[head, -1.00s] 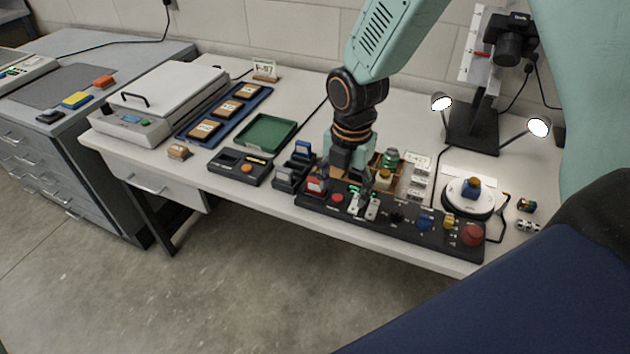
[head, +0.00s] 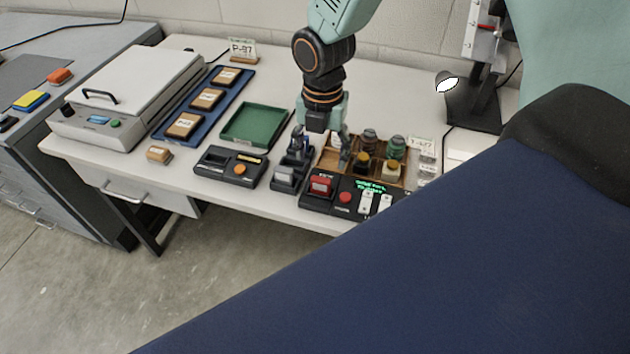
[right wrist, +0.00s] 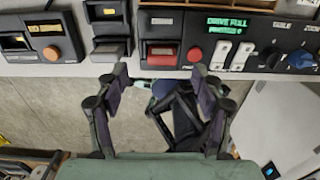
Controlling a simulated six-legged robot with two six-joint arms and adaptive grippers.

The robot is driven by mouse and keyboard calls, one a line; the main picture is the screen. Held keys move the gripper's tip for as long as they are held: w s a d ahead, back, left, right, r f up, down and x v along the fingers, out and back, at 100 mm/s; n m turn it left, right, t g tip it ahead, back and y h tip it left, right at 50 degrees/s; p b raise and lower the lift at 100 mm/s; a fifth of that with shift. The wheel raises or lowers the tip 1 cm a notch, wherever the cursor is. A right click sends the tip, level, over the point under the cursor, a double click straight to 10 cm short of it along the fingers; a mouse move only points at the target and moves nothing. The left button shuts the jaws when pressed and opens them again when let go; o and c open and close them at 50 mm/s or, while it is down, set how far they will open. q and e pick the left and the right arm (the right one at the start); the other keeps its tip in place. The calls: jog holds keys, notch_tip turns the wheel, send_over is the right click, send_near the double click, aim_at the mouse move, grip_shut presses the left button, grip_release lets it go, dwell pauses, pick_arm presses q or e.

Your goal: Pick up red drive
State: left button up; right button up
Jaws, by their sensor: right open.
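The red drive (head: 321,185) sits in a slot at the left end of the black control console (head: 346,212). The red drive also shows in the right wrist view (right wrist: 162,51), ahead of the fingers. My right gripper (head: 321,148) is open and empty, just behind and above the drive in the head view. In the right wrist view its two fingers (right wrist: 158,80) are spread apart, either side of the drive's line and not touching it. My left gripper is not in view.
A grey docked block (head: 284,175) and a black box with an orange button (head: 231,167) stand left of the console. A wooden tray of jars (head: 333,158) is close behind. A green tray (head: 259,124) lies further left. My blue body hides the console's right part.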

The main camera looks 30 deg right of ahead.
aim_at(322, 179)
jog(key=f, duration=0.3)
jog(key=shift+s+d+f+b, duration=0.3)
jog(key=f, duration=0.1)
jog(key=a+f, duration=0.1)
jog(key=f, duration=0.1)
jog(key=shift+s+a+f+b, duration=0.1)
jog(key=shift+b, duration=0.3)
jog(key=shift+f, duration=0.25)
jog(key=shift+d+f, duration=0.15)
jog(key=shift+d, duration=0.15)
jog(key=shift+a, duration=0.25)
jog(key=c, duration=0.4)
jog(key=shift+d, duration=0.15)
jog(key=c, duration=0.8)
jog(key=shift+c, duration=0.2)
